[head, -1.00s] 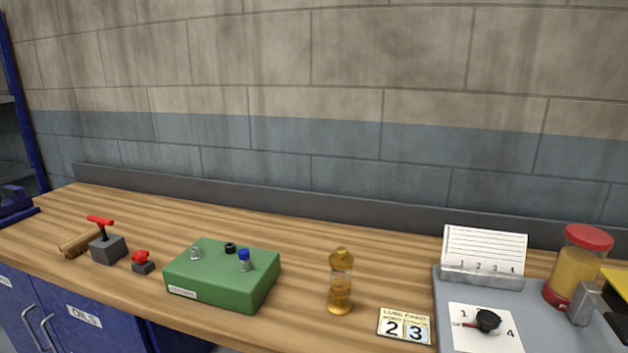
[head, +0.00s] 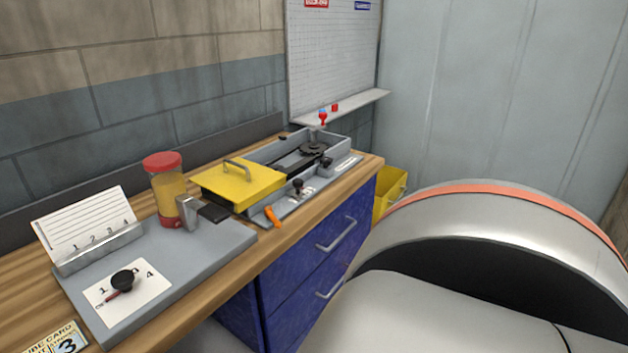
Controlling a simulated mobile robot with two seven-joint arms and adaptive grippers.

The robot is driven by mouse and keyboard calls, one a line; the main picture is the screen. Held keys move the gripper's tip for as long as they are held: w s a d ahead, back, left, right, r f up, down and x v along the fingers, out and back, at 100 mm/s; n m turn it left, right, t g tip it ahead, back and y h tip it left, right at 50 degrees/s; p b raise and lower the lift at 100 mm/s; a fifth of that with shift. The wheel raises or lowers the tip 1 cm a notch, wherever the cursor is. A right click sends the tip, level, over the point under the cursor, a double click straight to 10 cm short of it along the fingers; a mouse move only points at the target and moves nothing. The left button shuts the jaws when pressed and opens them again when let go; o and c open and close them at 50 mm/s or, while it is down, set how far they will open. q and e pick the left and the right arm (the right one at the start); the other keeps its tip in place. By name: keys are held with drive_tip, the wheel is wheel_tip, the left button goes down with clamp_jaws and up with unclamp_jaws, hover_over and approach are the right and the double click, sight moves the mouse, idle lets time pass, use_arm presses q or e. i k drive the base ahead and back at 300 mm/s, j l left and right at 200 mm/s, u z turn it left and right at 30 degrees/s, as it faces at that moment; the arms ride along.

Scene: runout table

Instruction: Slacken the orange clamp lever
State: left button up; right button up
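The orange clamp lever (head: 273,216) sticks out from the front left of the grey machine tray (head: 290,204), just below the yellow cover's right end. It slants down toward the table's front edge. The yellow cover (head: 240,186) with a metal handle lies over the left part of the tray. To its right the tray is open and shows a dark rail and a dark round part (head: 313,149). Neither of my grippers shows in the head view.
A grey plate holds a dial with a black knob (head: 123,281), a card holder (head: 98,250) and a red-lidded jar (head: 165,190). Blue drawers (head: 310,255) are below. My large white-and-orange body part fills the lower right.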

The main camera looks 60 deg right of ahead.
sight(268, 210)
drive_tip(key=z, duration=1.6)
